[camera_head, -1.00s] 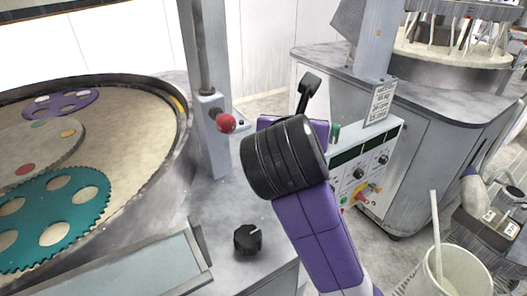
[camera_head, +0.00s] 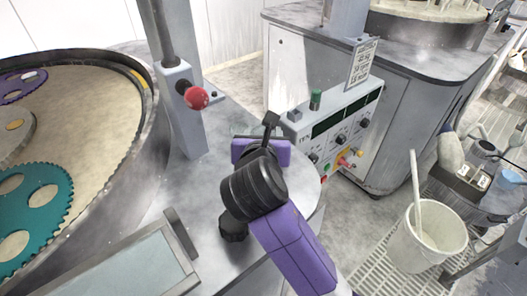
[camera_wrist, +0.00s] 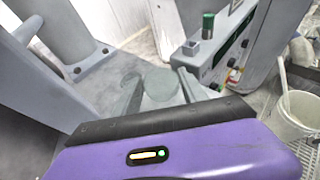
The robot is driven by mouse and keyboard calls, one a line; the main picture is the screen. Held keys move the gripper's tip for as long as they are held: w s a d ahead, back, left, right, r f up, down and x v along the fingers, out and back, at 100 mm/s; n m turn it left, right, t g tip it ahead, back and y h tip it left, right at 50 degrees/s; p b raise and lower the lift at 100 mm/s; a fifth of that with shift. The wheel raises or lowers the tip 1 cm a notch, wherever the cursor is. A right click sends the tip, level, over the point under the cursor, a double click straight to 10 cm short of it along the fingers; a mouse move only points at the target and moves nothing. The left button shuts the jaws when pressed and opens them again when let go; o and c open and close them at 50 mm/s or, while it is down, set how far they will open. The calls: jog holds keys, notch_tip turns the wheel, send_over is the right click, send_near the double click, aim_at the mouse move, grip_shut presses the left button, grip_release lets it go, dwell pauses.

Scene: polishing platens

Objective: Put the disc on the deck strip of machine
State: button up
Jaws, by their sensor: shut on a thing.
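My gripper (camera_wrist: 158,82) is shut on the disc (camera_wrist: 161,88), a grey round piece between the two fingers in the wrist view. Its grey nearly matches the deck behind it, so its outline is faint. In the head view my purple and black wrist hides the disc and most of the fingers. The machine's grey deck strip (camera_head: 188,198) runs beside the big round platen basin (camera_head: 128,150). My gripper is over the right part of this deck, near the control panel side. I cannot tell the gap between disc and deck.
A black knob (camera_head: 233,228) stands on the deck close to my wrist. A post with a red ball knob (camera_head: 197,98) rises at the back. A control panel (camera_head: 345,125) with a green button stands right. A white bucket (camera_head: 428,240) is on the floor.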

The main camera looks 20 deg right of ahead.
jog(key=shift+f, duration=2.85)
jog(key=shift+f, duration=0.1)
jog(key=o, duration=1.5)
jog(key=shift+c, duration=0.2)
jog(key=shift+s+a+r, duration=0.2)
jog(key=shift+s+r, duration=0.05)
jog(key=shift+s, duration=0.05)
jog(key=v, duration=1.1)
jog(key=shift+s+r, duration=0.1)
jog(key=shift+r, duration=0.05)
